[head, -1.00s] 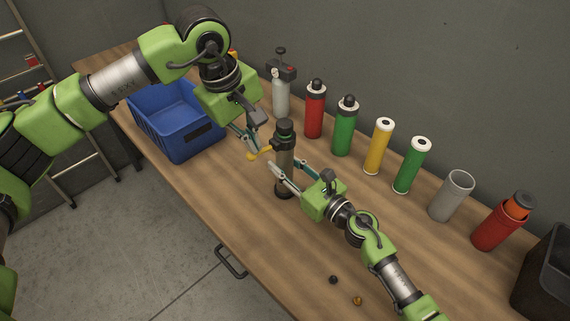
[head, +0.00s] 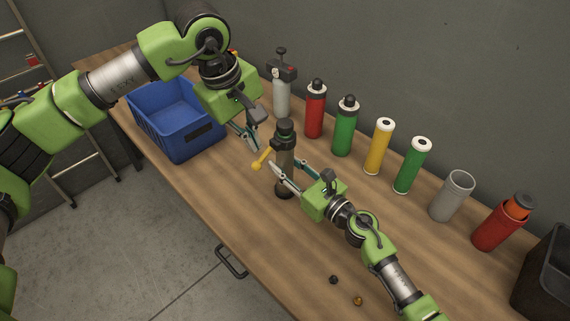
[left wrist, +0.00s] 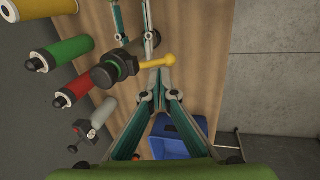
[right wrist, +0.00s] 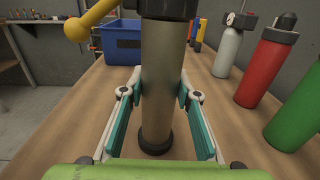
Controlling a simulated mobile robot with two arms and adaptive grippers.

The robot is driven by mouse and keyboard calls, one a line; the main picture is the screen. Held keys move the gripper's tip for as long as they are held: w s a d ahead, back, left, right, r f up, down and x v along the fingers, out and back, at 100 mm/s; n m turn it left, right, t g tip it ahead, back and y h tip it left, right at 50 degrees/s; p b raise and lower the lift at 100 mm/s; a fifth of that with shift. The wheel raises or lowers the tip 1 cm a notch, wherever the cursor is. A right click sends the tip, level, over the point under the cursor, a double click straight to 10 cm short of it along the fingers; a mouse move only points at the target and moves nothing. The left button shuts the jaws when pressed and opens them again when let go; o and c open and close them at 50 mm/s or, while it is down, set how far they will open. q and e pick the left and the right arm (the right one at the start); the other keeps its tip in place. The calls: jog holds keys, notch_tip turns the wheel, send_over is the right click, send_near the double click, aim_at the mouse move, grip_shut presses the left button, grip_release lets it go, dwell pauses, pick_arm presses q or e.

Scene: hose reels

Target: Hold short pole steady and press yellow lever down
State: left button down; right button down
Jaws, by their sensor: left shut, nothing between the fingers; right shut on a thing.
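The short pole (head: 284,160) is a dark grey cylinder with a black cap and black foot, upright on the table. My right gripper (right wrist: 157,92) is shut around its body, one finger on each side. The yellow lever (head: 262,158) sticks out from the pole's upper part and slants downward to a round knob; it also shows in the left wrist view (left wrist: 155,62) and the right wrist view (right wrist: 90,18). My left gripper (head: 256,147) is shut and empty, its tips beside the lever. In the left wrist view its tips (left wrist: 158,64) overlap the knob; I cannot tell if they touch.
A blue bin (head: 178,122) stands left of the pole. A row of cylinders, including a red one (head: 315,110) and a green one (head: 345,127), runs along the back. Two small balls (head: 357,301) lie near the front edge.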

pick_arm(q)
notch_tip(320, 180, up, 7)
dwell(0.8)
jog(key=s+a, duration=0.4)
jog(key=shift+a, duration=0.3)
dwell(0.4)
pick_arm(e)
jog(key=c, duration=1.5)
grip_release()
jog(key=shift+o, duration=0.2)
